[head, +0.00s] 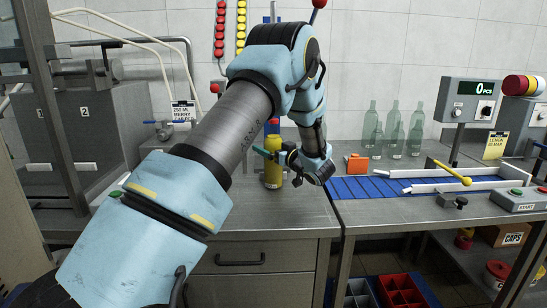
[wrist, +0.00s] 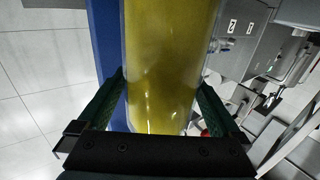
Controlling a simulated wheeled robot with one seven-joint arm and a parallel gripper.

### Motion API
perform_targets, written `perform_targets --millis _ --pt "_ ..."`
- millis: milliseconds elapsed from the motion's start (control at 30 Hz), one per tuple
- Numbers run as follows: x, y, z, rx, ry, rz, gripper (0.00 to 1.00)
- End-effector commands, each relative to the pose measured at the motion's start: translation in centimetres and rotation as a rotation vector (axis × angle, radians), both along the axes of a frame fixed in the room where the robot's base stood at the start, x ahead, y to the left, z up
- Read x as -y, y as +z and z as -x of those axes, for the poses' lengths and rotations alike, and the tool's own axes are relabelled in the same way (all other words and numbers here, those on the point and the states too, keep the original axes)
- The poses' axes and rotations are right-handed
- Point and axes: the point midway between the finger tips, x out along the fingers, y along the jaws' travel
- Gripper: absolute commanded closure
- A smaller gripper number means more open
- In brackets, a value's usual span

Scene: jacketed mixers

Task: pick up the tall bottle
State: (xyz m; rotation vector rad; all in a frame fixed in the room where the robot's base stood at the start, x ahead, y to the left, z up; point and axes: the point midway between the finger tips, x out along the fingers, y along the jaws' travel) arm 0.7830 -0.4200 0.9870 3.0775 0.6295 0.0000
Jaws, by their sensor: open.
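A bottle filled with yellow liquid (head: 273,172) stands upright on the metal worktop, near the middle of the head view. It looks like the tall bottle. In the wrist view the yellow bottle (wrist: 170,60) fills the middle, between the two green fingers. My gripper (wrist: 160,95) is open around it, one finger on each side. Narrow gaps seem to show beside the glass, but I cannot tell whether a finger touches. In the head view a green finger of my gripper (head: 266,154) reaches across the bottle's upper part. The bottle's top is outside the wrist view.
Several clear green bottles (head: 393,135) stand at the back right. A blue conveyor (head: 360,187) with white rails lies to the right, with an orange block (head: 357,163) near it. Grey mixers (head: 85,130) stand left.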

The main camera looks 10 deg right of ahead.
Motion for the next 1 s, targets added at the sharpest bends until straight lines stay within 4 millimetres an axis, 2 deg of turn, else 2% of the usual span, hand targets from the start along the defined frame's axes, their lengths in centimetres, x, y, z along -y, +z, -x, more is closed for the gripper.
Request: perform_targets --millis 100,300,1000 --pt "-0.4 0.01 -0.87 0.0 0.001 0.0 0.0" --pt "-0.4 -0.08 -0.88 0.0 0.0 0.0 0.01" --pt "-0.38 -0.05 -0.85 0.0 0.0 0.0 0.8"
